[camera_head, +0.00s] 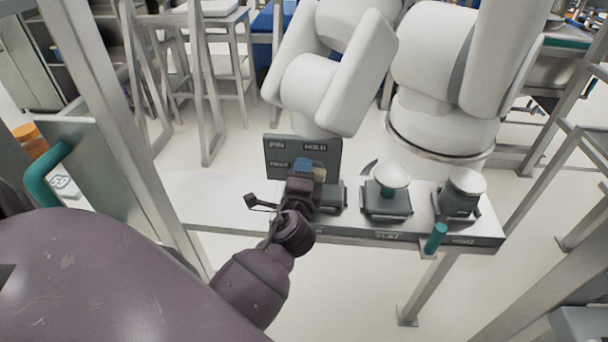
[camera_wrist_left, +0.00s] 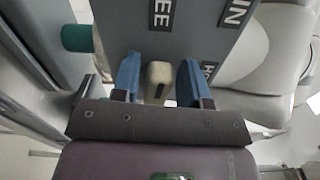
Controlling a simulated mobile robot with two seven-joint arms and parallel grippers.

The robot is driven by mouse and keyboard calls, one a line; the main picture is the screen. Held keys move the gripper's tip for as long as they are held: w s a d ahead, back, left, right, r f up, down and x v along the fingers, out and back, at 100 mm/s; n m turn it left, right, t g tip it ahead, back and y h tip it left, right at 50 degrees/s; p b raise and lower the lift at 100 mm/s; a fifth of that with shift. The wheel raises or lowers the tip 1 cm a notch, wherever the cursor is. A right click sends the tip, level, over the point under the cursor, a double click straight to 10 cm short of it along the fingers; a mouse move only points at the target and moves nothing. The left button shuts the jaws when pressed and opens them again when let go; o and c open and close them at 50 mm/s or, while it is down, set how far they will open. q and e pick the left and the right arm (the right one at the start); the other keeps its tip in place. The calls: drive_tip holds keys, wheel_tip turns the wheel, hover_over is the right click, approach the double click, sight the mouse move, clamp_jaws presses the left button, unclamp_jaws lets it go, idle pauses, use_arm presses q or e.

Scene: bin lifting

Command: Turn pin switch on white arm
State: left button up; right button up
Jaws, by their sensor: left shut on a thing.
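A dark grey panel (camera_head: 275,148) stands upright at the back left of the grey bench, with white lettering on it. Its lettering also shows in the left wrist view (camera_wrist_left: 205,30), where "EE" and "IN" can be read. A cream-coloured pin switch (camera_wrist_left: 158,82) sticks out from the panel; it shows partly in the head view (camera_head: 319,174). My left gripper (camera_head: 305,165) is at the panel, its blue fingers (camera_wrist_left: 160,80) on either side of the switch, shut on it. The white arm (camera_head: 340,75) rises behind the panel. My right gripper is not in view.
The bench (camera_head: 215,195) also holds two dark pedestals with white round tops (camera_head: 392,174) (camera_head: 467,180) to the right of my gripper. A teal handle (camera_head: 435,238) stands at the front edge. Metal frame posts (camera_head: 120,100) rise at the left.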

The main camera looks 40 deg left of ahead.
use_arm(q)
drive_tip(key=shift+f+n, duration=0.25)
drive_tip(key=shift+n, duration=0.25)
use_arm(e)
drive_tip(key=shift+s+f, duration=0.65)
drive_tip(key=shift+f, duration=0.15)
use_arm(q)
drive_tip(key=o, duration=0.6)
drive_tip(key=shift+o, duration=0.2)
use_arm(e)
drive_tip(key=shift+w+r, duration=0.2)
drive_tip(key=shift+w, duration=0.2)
use_arm(q)
drive_tip(key=shift+s+d+b, duration=0.15)
drive_tip(key=shift+s+b, duration=0.1)
drive_tip(key=shift+b, duration=0.05)
drive_tip(key=b+v, duration=0.1)
drive_tip(key=v, duration=0.9)
drive_tip(key=shift+s, duration=0.15)
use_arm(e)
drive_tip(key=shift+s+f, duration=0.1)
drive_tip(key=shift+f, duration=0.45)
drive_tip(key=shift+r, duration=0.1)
